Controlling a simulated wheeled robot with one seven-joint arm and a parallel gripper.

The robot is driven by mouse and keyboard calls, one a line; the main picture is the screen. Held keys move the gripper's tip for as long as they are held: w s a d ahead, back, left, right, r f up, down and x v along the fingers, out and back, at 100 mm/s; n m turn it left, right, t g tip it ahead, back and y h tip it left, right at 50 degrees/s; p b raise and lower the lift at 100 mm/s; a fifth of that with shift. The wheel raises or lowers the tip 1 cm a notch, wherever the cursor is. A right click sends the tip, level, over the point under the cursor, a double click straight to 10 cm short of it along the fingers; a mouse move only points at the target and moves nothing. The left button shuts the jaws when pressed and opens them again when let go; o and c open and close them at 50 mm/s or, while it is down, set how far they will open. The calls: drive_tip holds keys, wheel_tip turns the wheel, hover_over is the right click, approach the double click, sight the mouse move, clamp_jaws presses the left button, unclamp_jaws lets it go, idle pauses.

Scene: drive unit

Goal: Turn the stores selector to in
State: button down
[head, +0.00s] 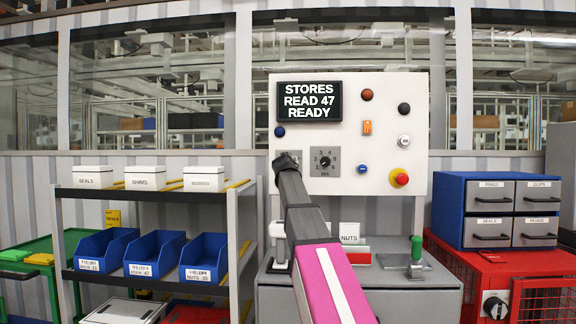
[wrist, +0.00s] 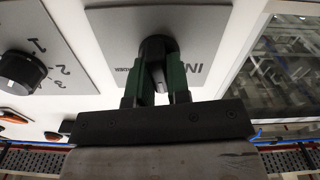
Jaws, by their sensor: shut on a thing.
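The stores selector is a black knob (wrist: 155,45) on a grey plate (wrist: 108,28), seen upside down in the wrist view. "IN" is printed on the plate at the picture's right of the knob; smaller lettering at its left is partly hidden and unreadable. My gripper (wrist: 158,70) has its two dark green fingers closed around the knob, one on each side. In the head view my gripper (head: 287,160) covers the selector at the panel's left edge.
A numbered dial (head: 325,162) sits just right of the selector. The white panel (head: 385,92) also carries several buttons, a red emergency stop (head: 400,177) and a display (head: 309,101) reading "STORES READ 47 READY". A rack with blue bins (head: 154,252) stands at left.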

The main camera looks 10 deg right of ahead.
drive_tip(key=n, duration=0.5)
drive_tip(key=shift+a+n, duration=0.1)
drive_tip(key=shift+n, duration=0.2)
drive_tip(key=shift+f+n, duration=0.1)
drive_tip(key=shift+n, duration=2.1)
drive_tip(key=c, duration=1.1)
unclamp_jaws()
drive_tip(key=shift+a, duration=0.1)
drive_tip(key=v, duration=1)
drive_tip(key=shift+s+a, duration=0.1)
drive_tip(key=shift+s, duration=0.25)
